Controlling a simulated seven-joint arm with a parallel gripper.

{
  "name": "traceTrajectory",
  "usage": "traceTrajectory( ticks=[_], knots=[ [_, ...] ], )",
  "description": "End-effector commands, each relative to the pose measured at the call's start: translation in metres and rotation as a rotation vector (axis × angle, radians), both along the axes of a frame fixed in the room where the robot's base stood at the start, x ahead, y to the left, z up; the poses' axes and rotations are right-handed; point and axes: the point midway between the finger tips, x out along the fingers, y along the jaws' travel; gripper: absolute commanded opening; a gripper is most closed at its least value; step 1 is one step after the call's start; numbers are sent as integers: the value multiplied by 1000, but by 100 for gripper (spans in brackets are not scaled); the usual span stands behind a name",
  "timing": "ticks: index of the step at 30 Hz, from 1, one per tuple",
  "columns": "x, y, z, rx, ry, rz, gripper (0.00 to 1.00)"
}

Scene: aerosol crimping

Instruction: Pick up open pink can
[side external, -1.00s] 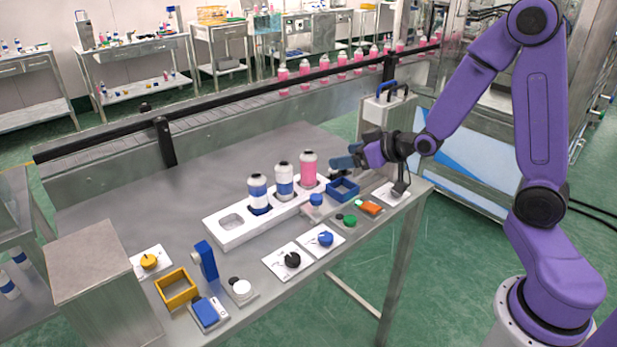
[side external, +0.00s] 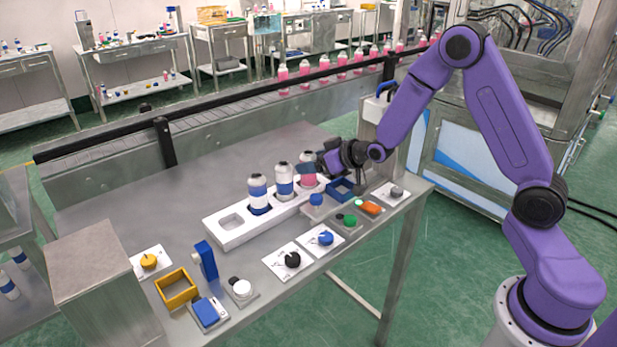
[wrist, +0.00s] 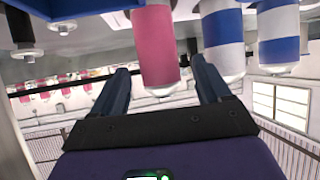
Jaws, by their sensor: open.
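The pink can (side external: 308,181) stands in the right end of the white rack (side external: 236,242), partly hidden by my gripper in the side view. In the wrist view, which is upside down, the pink can (wrist: 155,50) is between the two finger lines, with gaps to both fingers. My gripper (wrist: 160,88) is open and empty, with its fingers reaching toward the can at its side. In the side view my gripper (side external: 312,168) is at the can's upper part. Whether it touches the can cannot be told. The can's top is not clear.
Two blue-and-white cans (side external: 258,192) (side external: 284,180) stand in the same rack, left of the pink can. A blue open box (side external: 341,189) is close on the right. Knobs and buttons line the table's front edge. The table behind the rack is clear.

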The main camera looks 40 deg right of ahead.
Motion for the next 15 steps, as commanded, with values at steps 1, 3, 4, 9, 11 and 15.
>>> traceTrajectory(
  ticks=[1, 3, 4, 9, 11, 15],
  knots=[
    [6, 2, -4, 0, 2, 0, 77],
    [12, 3, -8, 0, 2, 0, 77],
    [15, 3, -9, 0, 1, 0, 77],
    [21, 5, -12, 0, 0, -1, 77],
    [21, 5, -12, 0, 0, -1, 77],
    [21, 5, -12, 0, 0, -1, 77]
  ],
)
